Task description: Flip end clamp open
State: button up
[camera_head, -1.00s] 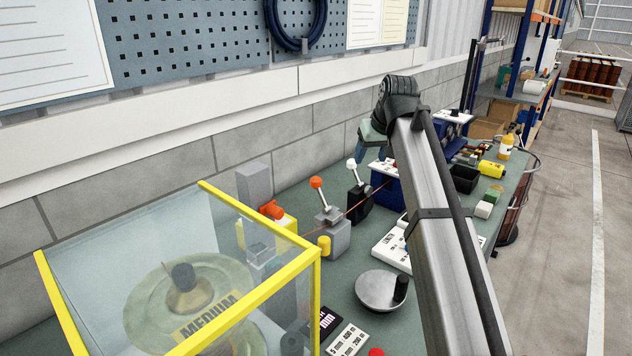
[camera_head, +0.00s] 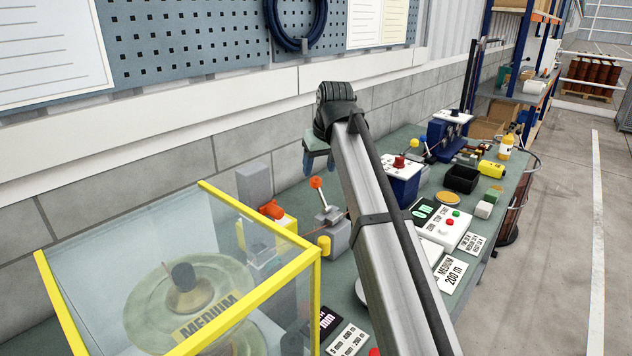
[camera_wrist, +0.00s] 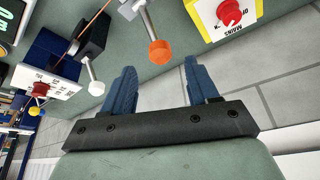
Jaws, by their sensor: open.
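My gripper (camera_head: 320,160) is open and empty, its blue fingers pointing down above the bench behind the levers. It also shows in the wrist view (camera_wrist: 161,75). A lever with an orange ball knob (camera_head: 316,183) stands tilted on a grey block (camera_head: 338,232). In the wrist view the orange knob (camera_wrist: 160,52) lies beyond the gap between the fingertips, apart from them. A white-knobbed lever (camera_wrist: 97,88) on a black block (camera_wrist: 93,38) is to its left there; my arm hides it in the head view. I cannot tell which lever belongs to the end clamp.
A clear guard with yellow edges (camera_head: 318,285) covers a spool at the left. A navy box with a red knob (camera_head: 399,162), a control panel (camera_head: 447,224) and a black bin (camera_head: 462,179) stand right of my arm. The wall is close behind.

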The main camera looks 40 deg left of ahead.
aim_at(317, 178)
jog(key=x, duration=0.6)
jog(key=shift+w+a+f, duration=0.1)
jog(key=shift+a+f, duration=0.05)
jog(key=shift+f, duration=0.2)
jog(key=shift+c, duration=0.3)
grip_shut()
